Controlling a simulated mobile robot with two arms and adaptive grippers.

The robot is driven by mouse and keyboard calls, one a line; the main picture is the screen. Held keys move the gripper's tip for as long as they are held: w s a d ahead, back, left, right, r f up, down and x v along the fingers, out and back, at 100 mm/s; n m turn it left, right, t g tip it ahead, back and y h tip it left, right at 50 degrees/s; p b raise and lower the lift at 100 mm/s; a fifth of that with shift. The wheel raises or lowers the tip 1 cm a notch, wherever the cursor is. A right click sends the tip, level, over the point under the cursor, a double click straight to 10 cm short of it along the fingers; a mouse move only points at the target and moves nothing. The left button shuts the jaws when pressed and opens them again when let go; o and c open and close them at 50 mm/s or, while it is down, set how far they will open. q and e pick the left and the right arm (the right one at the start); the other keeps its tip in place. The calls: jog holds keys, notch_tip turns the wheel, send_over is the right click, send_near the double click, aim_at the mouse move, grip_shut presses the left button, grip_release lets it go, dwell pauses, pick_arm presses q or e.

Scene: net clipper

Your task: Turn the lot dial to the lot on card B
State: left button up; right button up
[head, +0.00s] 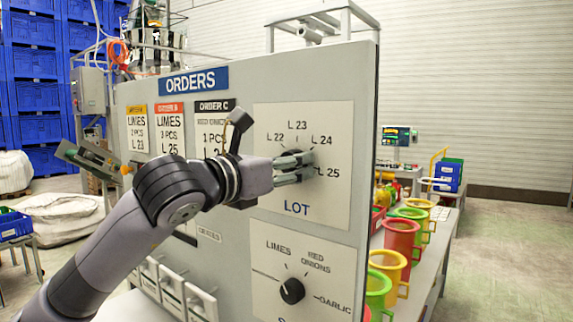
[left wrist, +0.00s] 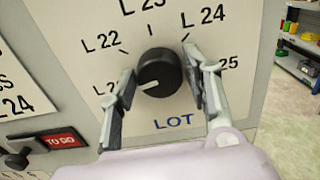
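The lot dial (left wrist: 158,75) is a round black knob on a white plate (head: 330,120) marked L 22 to L 25, with another label at lower left partly hidden. Its white pointer line points to the lower left, toward that label. Card B (head: 169,132) has an orange header and reads LIMES, 3 PCS, L 25. My left gripper (head: 306,165) is at the dial, its fingers apart on either side of the knob in the left wrist view (left wrist: 161,75). Whether they touch it is unclear. In the head view the fingers mostly hide the dial. My right gripper is out of view.
A second black dial (head: 292,290) for limes, red onions and garlic sits below on the orders board (head: 230,85). Colored mugs (head: 402,235) stand on a bench right of the board. A red TO DO label (left wrist: 60,141) is at lower left in the wrist view.

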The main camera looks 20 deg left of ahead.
pick_arm(q)
jog(key=c, duration=0.7)
